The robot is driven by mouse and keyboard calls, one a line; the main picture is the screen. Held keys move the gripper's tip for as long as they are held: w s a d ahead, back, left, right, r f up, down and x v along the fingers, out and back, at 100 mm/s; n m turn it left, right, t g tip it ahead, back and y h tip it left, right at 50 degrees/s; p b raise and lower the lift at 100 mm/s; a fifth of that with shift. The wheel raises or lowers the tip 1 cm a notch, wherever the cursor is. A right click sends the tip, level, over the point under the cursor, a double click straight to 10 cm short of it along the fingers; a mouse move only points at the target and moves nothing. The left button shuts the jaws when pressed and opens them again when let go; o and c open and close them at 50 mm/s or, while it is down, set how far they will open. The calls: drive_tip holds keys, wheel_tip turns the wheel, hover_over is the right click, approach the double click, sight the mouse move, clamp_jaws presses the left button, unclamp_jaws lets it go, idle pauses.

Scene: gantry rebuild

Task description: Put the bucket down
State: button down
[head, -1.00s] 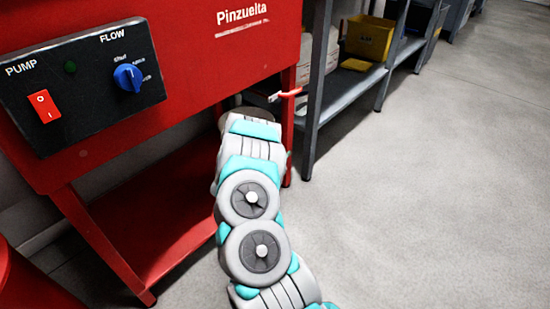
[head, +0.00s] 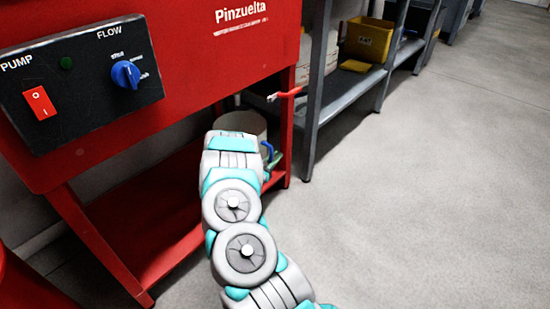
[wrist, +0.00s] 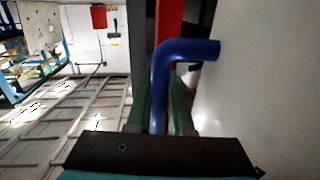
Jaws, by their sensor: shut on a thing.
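The bucket (head: 241,121) is a pale grey-white cylinder under the red Pinzuelta machine, over the lower red shelf, mostly behind my arm. Its base is hidden, so I cannot tell whether it touches the shelf. Its blue handle (head: 267,149) shows at its right side. In the wrist view the bent blue handle (wrist: 161,85) runs between the green fingers of my gripper (wrist: 161,112), and the bucket's pale wall (wrist: 265,80) fills the right side. My gripper is shut on this handle. In the head view only a bit of green finger shows beside the handle.
The red machine (head: 190,60) stands above, with its lower red shelf (head: 165,235) and legs close around my arm. A red valve handle (head: 285,93) juts out above right. A grey rack (head: 345,95) with a yellow bin (head: 368,39) stands right. The floor at right is clear.

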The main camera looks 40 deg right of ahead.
drive_tip(key=c, duration=0.8)
unclamp_jaws()
drive_tip(key=v, duration=1.2)
